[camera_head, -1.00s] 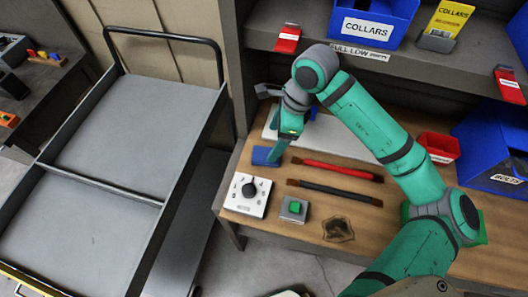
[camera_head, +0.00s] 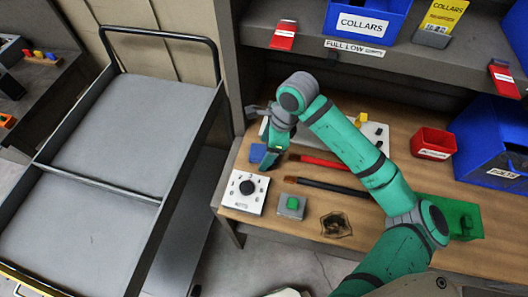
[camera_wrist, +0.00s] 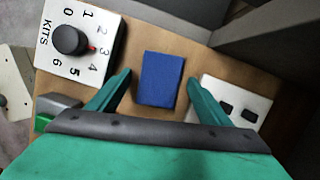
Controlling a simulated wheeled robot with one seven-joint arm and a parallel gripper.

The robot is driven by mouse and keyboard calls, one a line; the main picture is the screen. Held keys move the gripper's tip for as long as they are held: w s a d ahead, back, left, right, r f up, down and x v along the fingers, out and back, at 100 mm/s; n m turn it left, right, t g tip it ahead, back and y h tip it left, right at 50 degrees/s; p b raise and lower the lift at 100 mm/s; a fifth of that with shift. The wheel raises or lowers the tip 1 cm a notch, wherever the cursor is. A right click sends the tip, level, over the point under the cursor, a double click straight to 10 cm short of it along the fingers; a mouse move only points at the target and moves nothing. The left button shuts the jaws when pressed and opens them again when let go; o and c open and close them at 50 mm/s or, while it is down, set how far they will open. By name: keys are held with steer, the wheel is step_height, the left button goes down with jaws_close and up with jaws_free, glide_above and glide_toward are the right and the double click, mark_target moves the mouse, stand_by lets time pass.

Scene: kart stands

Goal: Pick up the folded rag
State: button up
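The folded rag looks like a small flat blue rectangle (camera_wrist: 161,79) lying on the wooden bench top in the wrist view. In the head view the blue rag (camera_head: 258,153) shows at the bench's left end, partly hidden by my gripper. My gripper (camera_wrist: 158,85) is open, with one green finger on each side of the rag and a gap to both. The fingertips reach about level with the rag. In the head view my gripper (camera_head: 271,160) hangs just right of the rag. Its height above the bench is hard to tell.
A white dial box (camera_head: 245,191) marked KITS and a green button box (camera_head: 292,206) stand in front. A white panel (camera_head: 375,135) lies behind. A shelf (camera_head: 400,58) overhangs the back; a cart (camera_head: 130,130) stands left.

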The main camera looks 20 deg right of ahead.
mark_target(262, 151)
steer(key=c, duration=1)
steer(key=shift+o, duration=0.2)
steer(key=shift+r, duration=0.1)
steer(key=shift+r, duration=0.55)
steer(key=shift+v, duration=1.15)
steer(key=s+r, duration=0.2)
steer(key=r, duration=0.1)
steer(key=s+r, duration=0.2)
steer(key=shift+d, duration=0.4)
steer(key=s+r, duration=0.1)
steer(key=s, duration=0.2)
steer(key=s+d+r, duration=0.1)
steer(key=s+r, duration=0.1)
steer(key=s, duration=0.1)
steer(key=s+d+r, duration=0.1)
steer(key=s, duration=0.2)
steer(key=shift+s+d+r, duration=0.15)
steer(key=shift+r, duration=0.15)
